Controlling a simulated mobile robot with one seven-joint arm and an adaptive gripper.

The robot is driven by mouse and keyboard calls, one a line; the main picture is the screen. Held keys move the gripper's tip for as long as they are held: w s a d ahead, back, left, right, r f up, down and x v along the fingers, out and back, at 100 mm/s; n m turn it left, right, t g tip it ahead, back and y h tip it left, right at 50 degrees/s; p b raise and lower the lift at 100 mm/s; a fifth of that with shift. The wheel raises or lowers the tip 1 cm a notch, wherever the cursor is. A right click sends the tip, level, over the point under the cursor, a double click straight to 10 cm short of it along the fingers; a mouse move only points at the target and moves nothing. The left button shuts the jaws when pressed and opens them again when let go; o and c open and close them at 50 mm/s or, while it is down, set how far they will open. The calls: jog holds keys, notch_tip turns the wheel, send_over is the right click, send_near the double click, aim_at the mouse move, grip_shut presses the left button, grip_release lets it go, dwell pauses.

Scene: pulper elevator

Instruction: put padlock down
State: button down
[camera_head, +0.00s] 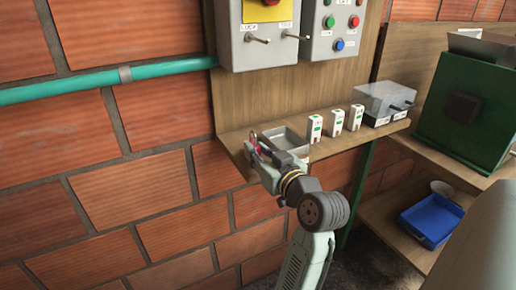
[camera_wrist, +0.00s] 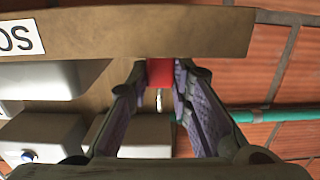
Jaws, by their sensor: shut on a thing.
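The red padlock (camera_wrist: 160,72) is between the two fingertips of my gripper (camera_wrist: 160,85) in the wrist view. In the head view my gripper (camera_head: 262,153) is at the left end of the wooden shelf (camera_head: 320,138), and a small red bit of the padlock (camera_head: 258,148) shows at its tip. The gripper is shut on the padlock. Part of the padlock is hidden by the fingers. I cannot tell whether it touches the shelf.
A grey open tray (camera_head: 287,140) sits just right of my gripper. Several small white labelled blocks and a clear-lidded box (camera_head: 385,100) stand further right. A switch box (camera_head: 257,45) and a button box (camera_head: 333,35) hang above. A teal pipe (camera_head: 90,85) runs along the brick wall.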

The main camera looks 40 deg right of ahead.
jog(key=shift+f+b, duration=0.3)
jog(key=shift+b, duration=0.05)
jog(key=c, duration=1.4)
grip_release()
jog(key=shift+c, duration=0.2)
jog(key=shift+r, duration=0.25)
jog(key=b+v, duration=0.2)
jog(key=v, duration=1)
